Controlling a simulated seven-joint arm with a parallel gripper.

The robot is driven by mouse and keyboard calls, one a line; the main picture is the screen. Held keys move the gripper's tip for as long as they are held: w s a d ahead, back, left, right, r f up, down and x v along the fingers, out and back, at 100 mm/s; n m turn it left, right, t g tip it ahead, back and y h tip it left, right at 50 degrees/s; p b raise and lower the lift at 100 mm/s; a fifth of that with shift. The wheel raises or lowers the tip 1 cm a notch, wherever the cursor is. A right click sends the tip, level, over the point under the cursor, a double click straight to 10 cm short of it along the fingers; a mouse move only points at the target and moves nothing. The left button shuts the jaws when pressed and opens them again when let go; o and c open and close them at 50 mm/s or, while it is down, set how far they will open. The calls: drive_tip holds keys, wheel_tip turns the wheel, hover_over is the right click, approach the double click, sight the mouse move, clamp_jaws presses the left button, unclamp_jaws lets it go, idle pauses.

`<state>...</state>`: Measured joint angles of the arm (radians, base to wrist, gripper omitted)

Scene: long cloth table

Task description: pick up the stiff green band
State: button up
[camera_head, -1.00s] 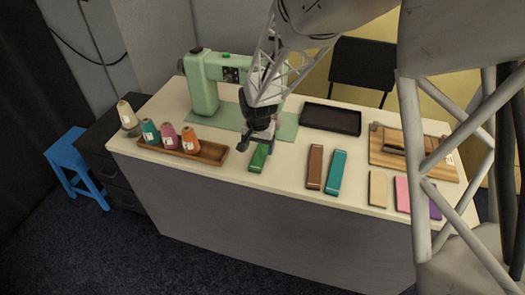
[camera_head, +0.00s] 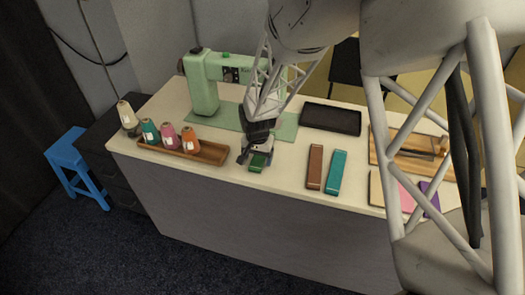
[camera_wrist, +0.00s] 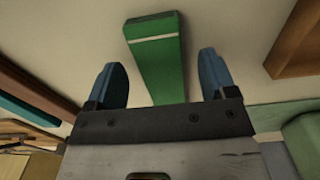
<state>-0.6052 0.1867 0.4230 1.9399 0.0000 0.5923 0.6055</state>
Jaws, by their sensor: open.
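The green band (camera_head: 257,161) lies on the pale table near its front edge, and my gripper partly covers it in the head view. In the wrist view the green band (camera_wrist: 157,50) runs lengthwise between my two blue fingertips and reaches out beyond them. My gripper (camera_head: 257,158) is over the band with its fingers apart. In the wrist view my gripper (camera_wrist: 160,78) is open, with a gap on each side of the band. The band's near end is hidden behind the gripper body.
A wooden tray (camera_head: 214,155) with thread spools stands left of the gripper. A brown band (camera_head: 315,167) and a teal band (camera_head: 336,172) lie to the right. A black tray (camera_head: 331,118) and a green sewing machine (camera_head: 205,85) stand behind.

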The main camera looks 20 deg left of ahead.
drive_tip(key=shift+f, duration=0.5)
drive_tip(key=c, duration=1.1)
drive_tip(key=shift+r, duration=0.1)
drive_tip(key=shift+r, duration=0.7)
wheel_tip(320, 180, up, 2)
drive_tip(key=shift+r, duration=0.1)
drive_tip(key=s+d, duration=0.3)
drive_tip(key=s, duration=0.1)
drive_tip(key=s+d+r, duration=0.1)
drive_tip(key=s+d, duration=0.2)
drive_tip(key=s, duration=0.2)
drive_tip(key=s+d, duration=0.3)
drive_tip(key=s, duration=0.1)
drive_tip(key=shift+s+r, duration=0.15)
